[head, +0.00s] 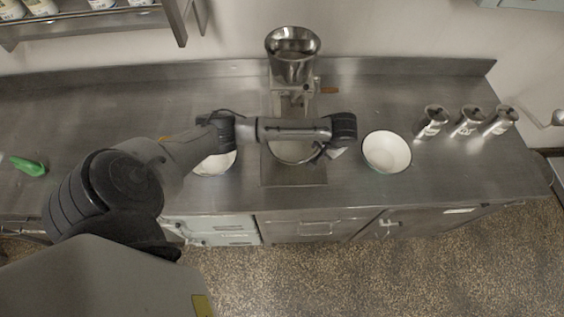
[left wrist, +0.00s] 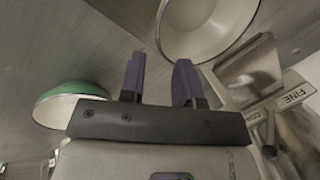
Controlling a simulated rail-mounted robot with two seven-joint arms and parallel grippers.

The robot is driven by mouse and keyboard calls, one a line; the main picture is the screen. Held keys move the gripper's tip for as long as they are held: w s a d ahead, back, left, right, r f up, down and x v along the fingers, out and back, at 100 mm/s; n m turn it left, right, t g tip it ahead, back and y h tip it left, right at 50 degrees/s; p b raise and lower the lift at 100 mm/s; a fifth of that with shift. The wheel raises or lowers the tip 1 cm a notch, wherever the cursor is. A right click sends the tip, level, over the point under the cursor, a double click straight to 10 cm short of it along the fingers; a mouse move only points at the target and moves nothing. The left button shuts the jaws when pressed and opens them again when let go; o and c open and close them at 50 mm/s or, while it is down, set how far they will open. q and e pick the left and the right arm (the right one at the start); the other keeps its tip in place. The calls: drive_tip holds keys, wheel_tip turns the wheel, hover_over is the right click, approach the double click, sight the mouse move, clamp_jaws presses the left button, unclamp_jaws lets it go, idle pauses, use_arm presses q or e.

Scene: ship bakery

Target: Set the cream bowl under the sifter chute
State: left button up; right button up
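A bowl (head: 293,160) with a pale interior sits on the base plate (head: 294,180) of the steel sifter (head: 292,62), below its body; my left arm hides its upper part. In the left wrist view, I take the pale bowl (left wrist: 207,28) at the top, beside a steel sifter part (left wrist: 248,74), to be this one. My left gripper (head: 322,153) is at its right side. The fingers (left wrist: 160,80) are apart with nothing visible between them, tips close to its rim; contact is unclear. My right gripper is not in view.
A pale bowl (head: 387,151) stands right of the sifter; a green-sided bowl (left wrist: 68,100) shows in the left wrist view. Another bowl (head: 216,163) is left, partly behind my arm. Three steel canisters (head: 467,121) stand right. A green object (head: 28,166) lies far left.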

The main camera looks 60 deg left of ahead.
use_arm(q)
drive_tip(key=s+d+f+m+t+h, duration=0.1)
drive_tip(key=s+d+f+m+h, duration=0.15)
drive_tip(key=s+d, duration=0.45)
drive_tip(key=s+d+f+m+t+h, duration=0.1)
drive_tip(key=s+d+f+m, duration=0.15)
drive_tip(key=s+d, duration=0.4)
drive_tip(key=s+d+r+t, duration=0.1)
drive_tip(key=s+r, duration=0.1)
drive_tip(key=s, duration=0.4)
drive_tip(key=s+d+r+t, duration=0.1)
drive_tip(key=s+r, duration=0.1)
drive_tip(key=s, duration=0.4)
drive_tip(key=shift+d+t, duration=0.3)
drive_tip(key=shift+d, duration=0.05)
